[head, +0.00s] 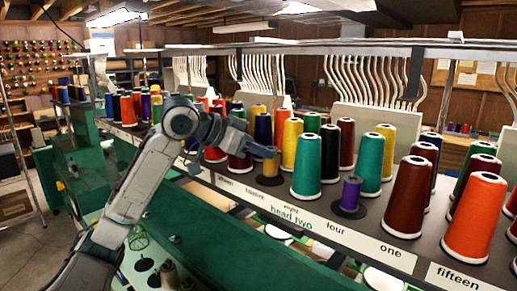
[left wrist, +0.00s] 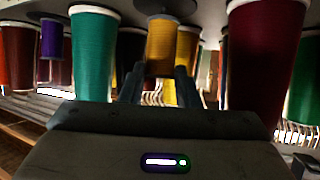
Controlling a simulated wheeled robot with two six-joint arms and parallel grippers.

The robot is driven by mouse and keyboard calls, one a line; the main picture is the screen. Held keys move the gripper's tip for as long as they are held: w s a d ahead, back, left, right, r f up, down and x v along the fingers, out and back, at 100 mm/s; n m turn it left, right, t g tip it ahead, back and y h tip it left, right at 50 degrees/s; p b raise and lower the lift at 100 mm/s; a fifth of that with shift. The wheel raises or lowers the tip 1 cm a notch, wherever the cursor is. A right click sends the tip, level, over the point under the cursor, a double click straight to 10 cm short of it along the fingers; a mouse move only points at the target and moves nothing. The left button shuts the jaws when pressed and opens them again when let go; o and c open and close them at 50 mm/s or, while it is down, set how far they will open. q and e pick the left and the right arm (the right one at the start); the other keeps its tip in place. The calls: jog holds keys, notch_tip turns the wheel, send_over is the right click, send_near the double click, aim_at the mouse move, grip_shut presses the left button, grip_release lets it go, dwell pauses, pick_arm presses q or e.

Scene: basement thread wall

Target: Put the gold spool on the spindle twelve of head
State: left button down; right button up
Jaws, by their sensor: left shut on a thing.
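The small gold spool (head: 270,165) is between the fingers of my left gripper (head: 264,152), which is shut on it. It is upright, over or on a dark round base (head: 268,180) in the front row of the rack, above a small label that I cannot read surely. In the left wrist view the gold spool (left wrist: 161,48) is between the two fingertips (left wrist: 160,85), close to the dark disc (left wrist: 166,7). I cannot tell whether it touches the disc; the spindle is hidden. My right gripper is not in view.
A small purple spool (head: 350,194) stands to the right in the front row. Tall cones crowd around, including a teal cone (head: 307,166) and an orange cone (head: 473,218). A "head two" label (head: 291,215) is on the white front strip. Green machine parts lie below.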

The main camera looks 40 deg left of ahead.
pick_arm(q)
jog(key=shift+f+b, duration=0.3)
jog(key=shift+f, duration=0.2)
jog(key=c, duration=1)
grip_release()
jog(key=shift+r, duration=0.1)
jog(key=shift+s+a, duration=0.1)
jog(key=shift+s+a+r+b, duration=0.15)
jog(key=shift+s+b, duration=0.1)
jog(key=shift+b, duration=0.05)
jog(key=b+v, duration=0.4)
jog(key=v, duration=0.6)
